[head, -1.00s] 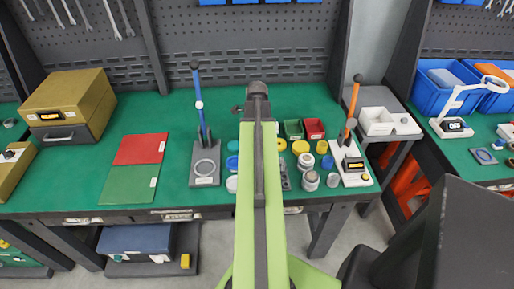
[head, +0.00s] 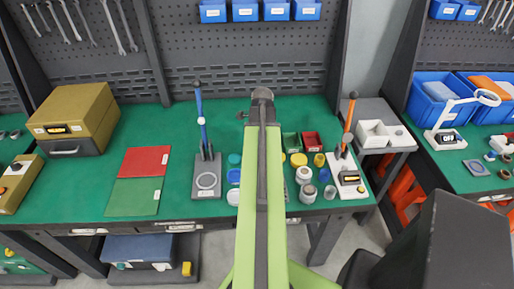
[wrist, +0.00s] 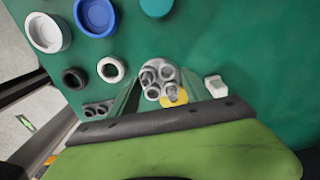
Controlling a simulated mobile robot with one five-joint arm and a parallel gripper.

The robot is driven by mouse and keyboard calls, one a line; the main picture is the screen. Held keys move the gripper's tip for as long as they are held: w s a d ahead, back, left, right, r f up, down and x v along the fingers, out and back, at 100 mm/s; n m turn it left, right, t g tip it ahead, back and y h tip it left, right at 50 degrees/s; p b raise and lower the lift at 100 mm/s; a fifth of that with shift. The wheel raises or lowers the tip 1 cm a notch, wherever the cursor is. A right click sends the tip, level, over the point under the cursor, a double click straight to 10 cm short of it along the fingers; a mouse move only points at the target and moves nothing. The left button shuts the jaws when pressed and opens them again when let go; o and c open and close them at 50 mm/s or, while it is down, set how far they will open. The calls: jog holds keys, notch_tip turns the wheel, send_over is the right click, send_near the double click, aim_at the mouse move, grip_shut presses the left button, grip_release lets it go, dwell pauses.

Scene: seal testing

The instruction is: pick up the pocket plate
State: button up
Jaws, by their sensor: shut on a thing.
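The pocket plate (wrist: 152,74), a small grey rounded piece with several round pockets, sits between my fingers in the wrist view. My gripper (wrist: 163,88) is shut on it, one finger on each side. A yellow disc (wrist: 176,99) shows partly behind the plate. Green tabletop fills the view around it; I cannot tell how high the plate is above it. In the head view my own arm covers the gripper and the plate.
A grey lever stand (head: 207,182) is left of my arm and a white orange-lever press (head: 347,181) is right. Several jars and caps crowd between, including a white-topped jar (head: 307,193). A red and green mat (head: 136,196) lies left. Table is clear farther back.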

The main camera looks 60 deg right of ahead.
jog(key=s+d+r+p, duration=0.1)
jog(key=s+r+p, duration=0.4)
jog(key=s, duration=0.4)
jog(key=shift+s+d+r, duration=0.25)
jog(key=shift+d+r, duration=0.05)
jog(key=shift+r, duration=0.1)
